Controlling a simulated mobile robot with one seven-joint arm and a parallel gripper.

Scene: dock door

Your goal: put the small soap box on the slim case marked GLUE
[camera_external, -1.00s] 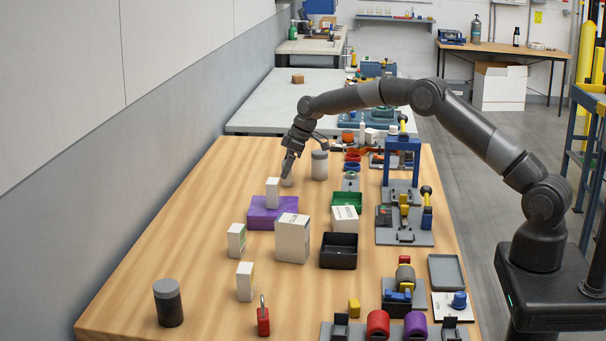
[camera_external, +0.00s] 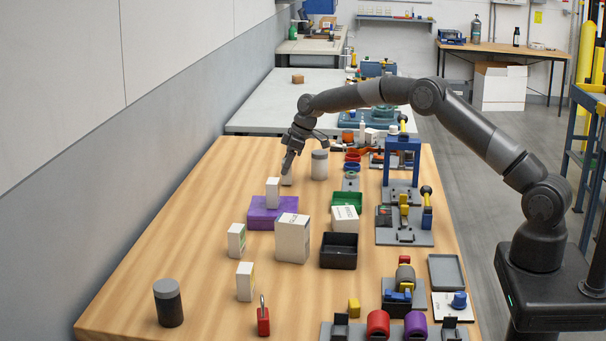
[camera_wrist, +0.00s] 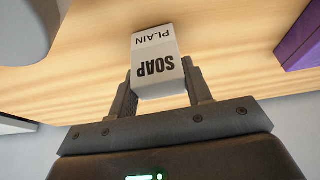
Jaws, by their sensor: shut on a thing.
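The small soap box (camera_wrist: 157,60) is white, with "SOAP PLAIN" printed on it in the wrist view. My gripper (camera_wrist: 158,88) is shut on it, one finger on each side. Several white boxes stand nearer, but no GLUE mark is readable, so I cannot tell which is the slim case.
A large white carton (camera_external: 292,240) and slim white boxes (camera_external: 237,240) (camera_external: 245,282) stand nearer.

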